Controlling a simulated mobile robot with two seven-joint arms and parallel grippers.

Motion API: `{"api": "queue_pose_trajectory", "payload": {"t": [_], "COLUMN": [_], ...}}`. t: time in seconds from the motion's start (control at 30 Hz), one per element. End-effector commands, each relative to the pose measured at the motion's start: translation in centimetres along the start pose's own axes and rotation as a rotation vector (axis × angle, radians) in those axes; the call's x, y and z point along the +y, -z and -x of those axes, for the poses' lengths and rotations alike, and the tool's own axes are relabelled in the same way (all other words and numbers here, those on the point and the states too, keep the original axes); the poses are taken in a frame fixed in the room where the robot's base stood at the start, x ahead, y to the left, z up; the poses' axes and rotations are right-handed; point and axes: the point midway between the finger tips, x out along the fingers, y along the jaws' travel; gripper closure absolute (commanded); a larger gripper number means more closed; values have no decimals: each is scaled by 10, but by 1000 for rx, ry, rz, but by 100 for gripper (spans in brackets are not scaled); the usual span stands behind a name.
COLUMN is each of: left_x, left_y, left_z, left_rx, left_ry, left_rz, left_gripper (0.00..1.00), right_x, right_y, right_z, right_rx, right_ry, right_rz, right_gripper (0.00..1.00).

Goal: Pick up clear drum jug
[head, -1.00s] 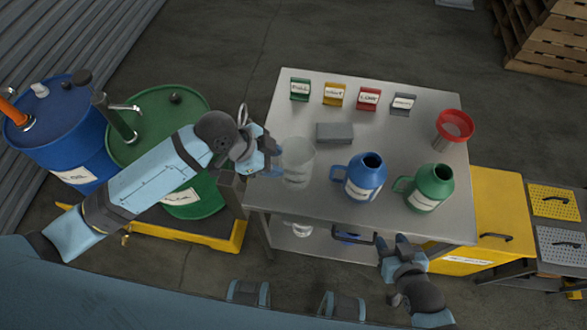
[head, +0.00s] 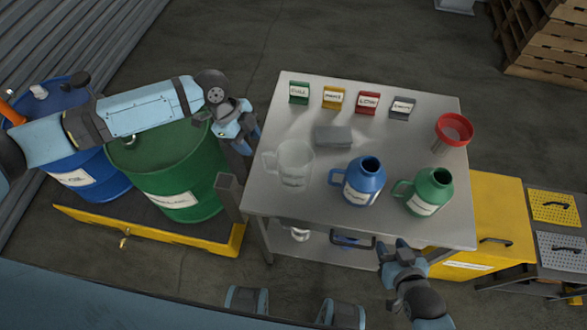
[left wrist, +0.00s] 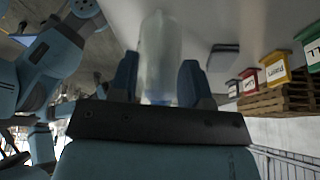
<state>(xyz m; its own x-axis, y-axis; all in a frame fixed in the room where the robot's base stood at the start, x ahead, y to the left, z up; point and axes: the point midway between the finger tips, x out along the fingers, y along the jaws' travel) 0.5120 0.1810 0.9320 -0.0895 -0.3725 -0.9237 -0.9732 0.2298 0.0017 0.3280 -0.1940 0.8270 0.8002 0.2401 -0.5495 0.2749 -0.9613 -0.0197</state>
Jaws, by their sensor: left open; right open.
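The clear drum jug (head: 294,165) is see-through with a pale label and stands upright on the left part of the steel table (head: 318,218). Its handle points left. My left gripper (head: 251,143) is open and empty, beyond the table's left edge and apart from the jug. In the left wrist view the jug (left wrist: 160,48) shows ahead, lined up between the two open fingers (left wrist: 158,80); its lower end is partly hidden. My right gripper (head: 393,248) is open and empty at the table's front edge.
A blue jug (head: 363,181) and a green jug (head: 430,191) stand right of the clear one. A grey block (head: 333,136), several coloured label stands and a red funnel (head: 454,129) are further back. A green drum (head: 175,170) stands left of the table.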

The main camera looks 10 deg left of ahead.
Motion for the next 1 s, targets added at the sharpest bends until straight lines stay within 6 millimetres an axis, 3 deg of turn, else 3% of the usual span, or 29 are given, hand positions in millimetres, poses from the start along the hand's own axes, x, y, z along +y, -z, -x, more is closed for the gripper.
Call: {"api": "queue_pose_trajectory", "payload": {"t": [0.1, 0.37, 0.63, 0.87, 0.9, 1.0], "left_x": [0, 1, 4, 4, 4, 4], "left_y": [0, 4, 12, 12, 12, 12], "left_z": [-15, -29, -67, -72, -72, -72], "left_rx": [0, 0, 0, -1, -1, -1], "left_ry": [0, 0, 0, 1, 1, 1], "left_rz": [0, 1, 2, 1, 1, 1], "left_gripper": [56, 56, 56, 56, 59, 82], "right_x": [0, 1, 0, 0, -1, -1], "right_y": [1, 3, 10, 9, 9, 10], "right_z": [1, 2, 6, 6, 6, 6], "right_rx": [-1, -2, -1, -1, -1, 0], "right_ry": [-1, 0, 1, 1, 1, 2], "right_rz": [1, 2, 2, 2, 2, 2], "right_gripper": [58, 58, 58, 58, 58, 58]}}
